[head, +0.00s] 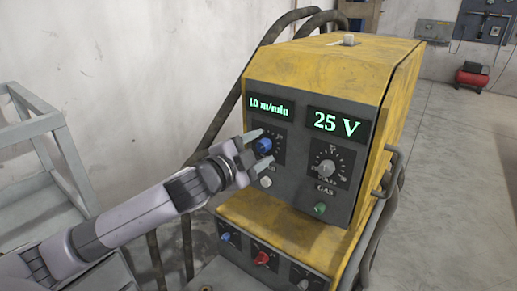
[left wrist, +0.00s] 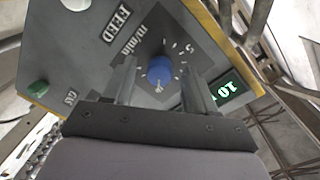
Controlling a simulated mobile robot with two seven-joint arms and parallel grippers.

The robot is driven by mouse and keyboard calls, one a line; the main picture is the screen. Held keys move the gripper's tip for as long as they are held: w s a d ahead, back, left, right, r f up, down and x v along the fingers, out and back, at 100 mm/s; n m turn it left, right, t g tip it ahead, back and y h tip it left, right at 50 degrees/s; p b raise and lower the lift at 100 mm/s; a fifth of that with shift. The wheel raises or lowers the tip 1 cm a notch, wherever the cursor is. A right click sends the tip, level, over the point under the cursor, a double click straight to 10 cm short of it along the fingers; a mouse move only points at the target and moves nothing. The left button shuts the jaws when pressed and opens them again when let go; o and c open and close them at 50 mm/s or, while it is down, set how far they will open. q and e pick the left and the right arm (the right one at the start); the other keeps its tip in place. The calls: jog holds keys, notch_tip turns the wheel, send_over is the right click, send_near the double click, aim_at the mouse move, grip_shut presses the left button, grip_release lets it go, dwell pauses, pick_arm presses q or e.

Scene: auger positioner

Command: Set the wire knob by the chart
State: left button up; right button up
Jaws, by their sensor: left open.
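The wire knob is a blue knob (head: 264,145) on the dark front panel of a yellow welding machine (head: 345,62). It sits on a dial marked FEED and m/min, and also shows in the left wrist view (left wrist: 159,70). My left gripper (head: 267,147) is open, with one finger on each side of the blue knob; I cannot tell whether they touch it. The green display (head: 270,107) above it reads 10 m/min; a decimal point is too small to tell. I see no readable chart. My right gripper is out of view.
A second display (head: 338,124) reads 25 V above a grey knob (head: 326,167). A green GAS button (head: 320,209) and a pale button (head: 266,182) are below. Blue and red knobs (head: 262,258) line the lower panel. A grey metal frame (head: 35,130) stands left; a red compressor (head: 473,76) stands far back.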

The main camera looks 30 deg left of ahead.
pick_arm(q)
jog(key=s+a+b, duration=0.1)
jog(key=s, duration=0.5)
jog(key=shift+s+r, duration=0.2)
jog(key=shift+s, duration=0.2)
notch_tip(320, 180, down, 12)
jog(key=s+d+n+g, duration=0.2)
jog(key=n, duration=0.1)
jog(key=s+d+f+n+g, duration=0.2)
jog(key=s+f+n, duration=0.2)
jog(key=s+f, duration=0.4)
jog(key=s+d+f+n+g, duration=0.2)
jog(key=s+f, duration=0.6)
jog(key=f, duration=0.7)
jog(key=shift+s+d+n+g+p, duration=0.3)
jog(key=shift+s+d+n+p, duration=0.15)
jog(key=shift+d+n, duration=0.5)
jog(key=shift+w+a+r, duration=0.1)
jog(key=shift+c, duration=0.4)
